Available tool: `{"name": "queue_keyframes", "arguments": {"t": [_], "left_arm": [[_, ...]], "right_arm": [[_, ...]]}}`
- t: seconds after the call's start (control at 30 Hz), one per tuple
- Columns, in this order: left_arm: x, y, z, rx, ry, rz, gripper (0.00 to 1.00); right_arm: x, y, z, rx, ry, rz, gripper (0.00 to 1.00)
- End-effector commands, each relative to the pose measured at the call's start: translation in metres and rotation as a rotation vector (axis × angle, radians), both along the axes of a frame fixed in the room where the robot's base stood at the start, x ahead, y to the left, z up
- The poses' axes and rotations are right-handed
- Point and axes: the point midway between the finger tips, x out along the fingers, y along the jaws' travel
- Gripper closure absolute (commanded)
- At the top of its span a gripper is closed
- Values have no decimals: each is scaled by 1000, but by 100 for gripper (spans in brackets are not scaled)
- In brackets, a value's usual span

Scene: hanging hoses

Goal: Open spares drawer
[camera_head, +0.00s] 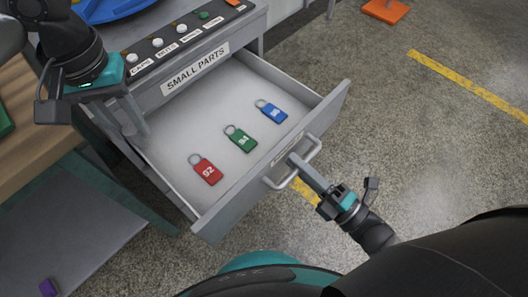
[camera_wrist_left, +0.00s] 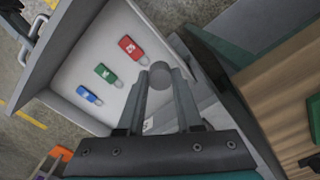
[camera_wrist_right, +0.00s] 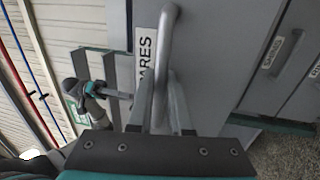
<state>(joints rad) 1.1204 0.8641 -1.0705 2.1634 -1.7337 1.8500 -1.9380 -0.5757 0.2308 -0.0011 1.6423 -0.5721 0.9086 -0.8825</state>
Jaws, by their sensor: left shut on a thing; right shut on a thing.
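The spares drawer (camera_head: 222,212) stands pulled out below the "SMALL PARTS" label. Its floor holds a red tag (camera_head: 207,171), a green tag (camera_head: 241,140) and a blue tag (camera_head: 272,112). My right gripper (camera_head: 297,162) is shut on the drawer's bar handle (camera_head: 316,149). The right wrist view shows the handle (camera_wrist_right: 166,40) between its fingers, beside a label (camera_wrist_right: 145,60) partly reading "ARES". My left gripper (camera_head: 138,127) is at the drawer's left rear. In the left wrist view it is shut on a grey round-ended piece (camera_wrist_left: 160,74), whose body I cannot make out.
A panel of labelled buttons (camera_head: 183,30) tops the cabinet. A wooden bench (camera_head: 40,150) stands left, with a lower grey shelf (camera_head: 70,225). Concrete floor (camera_head: 400,130) with yellow stripes is open to the right. An orange base (camera_head: 386,10) stands at the back.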

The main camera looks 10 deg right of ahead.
Motion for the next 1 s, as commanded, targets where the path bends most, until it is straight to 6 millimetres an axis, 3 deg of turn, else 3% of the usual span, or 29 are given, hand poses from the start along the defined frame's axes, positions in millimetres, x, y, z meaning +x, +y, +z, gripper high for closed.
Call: {"name": "queue_keyframes", "arguments": {"t": [0.37,0.4,0.47,1.0], "left_arm": [[0,0,0,0,0,0,100],[0,0,0,0,0,0,100],[0,0,0,0,0,0,100],[0,0,1,0,0,0,100]], "right_arm": [[-2,-1,-2,-3,4,-2,100],[-1,-1,-2,-2,5,-2,78],[-1,-1,-2,-2,5,-2,72],[-4,-3,-1,0,2,0,71]]}}
